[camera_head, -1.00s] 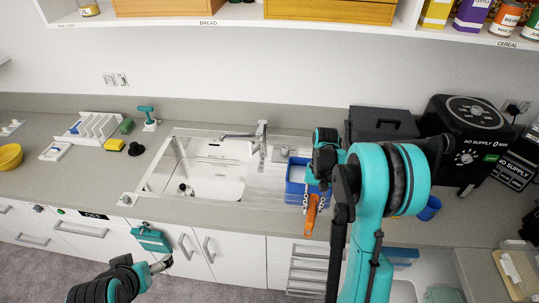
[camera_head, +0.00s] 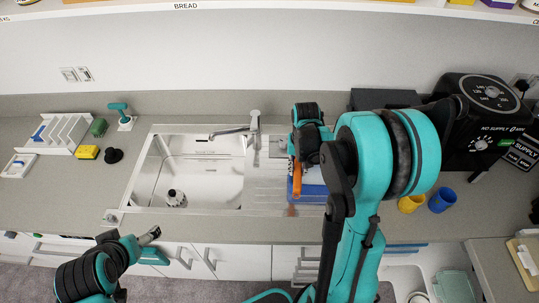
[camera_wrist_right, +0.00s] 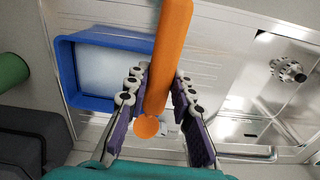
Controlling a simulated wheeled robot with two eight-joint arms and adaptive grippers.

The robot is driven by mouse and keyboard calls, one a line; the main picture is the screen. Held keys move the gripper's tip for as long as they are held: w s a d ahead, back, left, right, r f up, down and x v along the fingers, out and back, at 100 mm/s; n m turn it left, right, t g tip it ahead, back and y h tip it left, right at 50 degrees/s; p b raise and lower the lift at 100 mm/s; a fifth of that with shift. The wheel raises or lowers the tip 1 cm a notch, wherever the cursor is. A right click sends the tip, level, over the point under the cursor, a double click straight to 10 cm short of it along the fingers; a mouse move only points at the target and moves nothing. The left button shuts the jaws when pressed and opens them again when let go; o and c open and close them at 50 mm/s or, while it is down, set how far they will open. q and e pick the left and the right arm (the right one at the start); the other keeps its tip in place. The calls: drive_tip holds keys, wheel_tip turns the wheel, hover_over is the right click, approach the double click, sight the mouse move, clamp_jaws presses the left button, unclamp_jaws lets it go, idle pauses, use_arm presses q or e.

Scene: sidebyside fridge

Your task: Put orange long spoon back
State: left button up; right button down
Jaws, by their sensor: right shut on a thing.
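The orange long spoon (camera_head: 297,182) is in my right gripper (camera_head: 303,160), above the drainer side of the sink. In the right wrist view the spoon (camera_wrist_right: 168,50) lies between the two fingers of the gripper (camera_wrist_right: 160,105), with its thick orange shaft towards the top and a small round orange end below. A blue tub (camera_head: 312,192) with a pale inside is beneath and beside the spoon, partly hidden by my right arm. The tub also shows in the right wrist view (camera_wrist_right: 70,78), left of the spoon. My left gripper (camera_head: 151,235) is low at the counter's front edge; its fingers are unclear.
The sink basin (camera_head: 200,170) with its tap (camera_head: 254,128) is left of the tub. A yellow cup (camera_head: 411,203) and a blue cup (camera_head: 442,200) stand right of my right arm. A white rack (camera_head: 60,135) is at the left.

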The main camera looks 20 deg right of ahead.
drive_tip(key=shift+w, duration=0.2)
drive_tip(key=w+a+f, duration=0.2)
drive_tip(key=w, duration=0.1)
drive_tip(key=w+a+f, duration=0.2)
drive_tip(key=w+f, duration=0.1)
drive_tip(key=w+a+f+b, duration=0.1)
drive_tip(key=w+a+f, duration=0.1)
drive_tip(key=w+f, duration=0.1)
drive_tip(key=shift+w+a+f, duration=0.1)
drive_tip(key=shift+w+a, duration=0.1)
drive_tip(key=shift+w, duration=0.2)
wheel_tip(320, 180, down, 3)
drive_tip(key=shift+r, duration=0.25)
drive_tip(key=shift+b, duration=0.35)
drive_tip(key=c, duration=1.3)
unclamp_jaws()
